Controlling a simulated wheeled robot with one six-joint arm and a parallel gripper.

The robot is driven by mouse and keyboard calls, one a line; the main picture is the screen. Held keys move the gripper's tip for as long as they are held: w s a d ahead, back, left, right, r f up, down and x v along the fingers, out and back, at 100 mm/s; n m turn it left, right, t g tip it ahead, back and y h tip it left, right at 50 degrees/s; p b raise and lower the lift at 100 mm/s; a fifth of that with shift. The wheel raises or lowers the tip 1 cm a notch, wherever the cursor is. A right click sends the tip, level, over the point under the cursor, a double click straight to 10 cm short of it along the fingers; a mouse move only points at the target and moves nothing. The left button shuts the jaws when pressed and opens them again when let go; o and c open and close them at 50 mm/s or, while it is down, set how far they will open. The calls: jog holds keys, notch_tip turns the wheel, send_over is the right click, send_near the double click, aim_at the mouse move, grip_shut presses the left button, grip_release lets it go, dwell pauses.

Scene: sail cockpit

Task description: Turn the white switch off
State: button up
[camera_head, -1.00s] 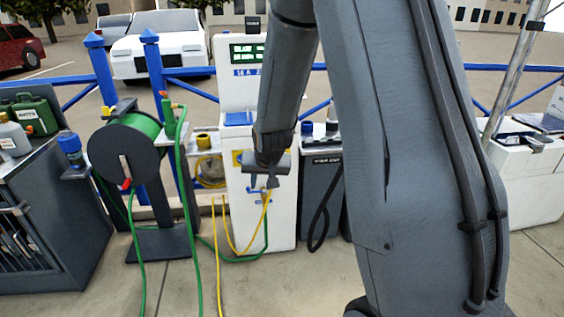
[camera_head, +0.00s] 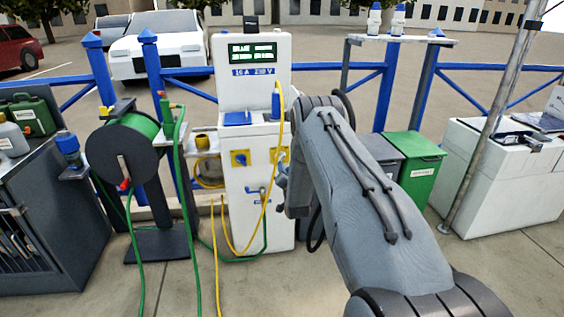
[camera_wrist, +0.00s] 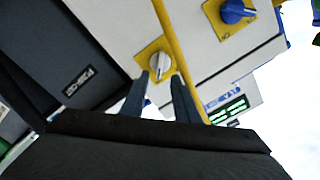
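The white switch (camera_wrist: 160,63) is a pale round knob on a yellow plate on the white service pedestal (camera_head: 230,95). In the head view its yellow plate (camera_head: 277,155) shows beside my arm. My gripper (camera_wrist: 160,84) is open, its two dark fingers apart and pointing at the knob. The fingertips lie close to the knob's lower edge in the wrist view; I cannot tell whether they touch it. In the head view my gripper (camera_head: 281,177) is at the pedestal's right side, partly hidden by my arm.
A blue switch (camera_wrist: 236,12) on another yellow plate is beside the white one. A yellow cable (camera_wrist: 178,50) runs between them, close to my gripper. A green hose reel (camera_head: 125,150) stands left. A dark bin (camera_head: 378,148) and a green bin (camera_head: 418,165) stand right.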

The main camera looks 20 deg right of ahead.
aim_at(280, 157)
jog(key=x, duration=0.7)
jog(key=shift+w+d, duration=0.2)
jog(key=shift+w, duration=0.15)
grip_shut()
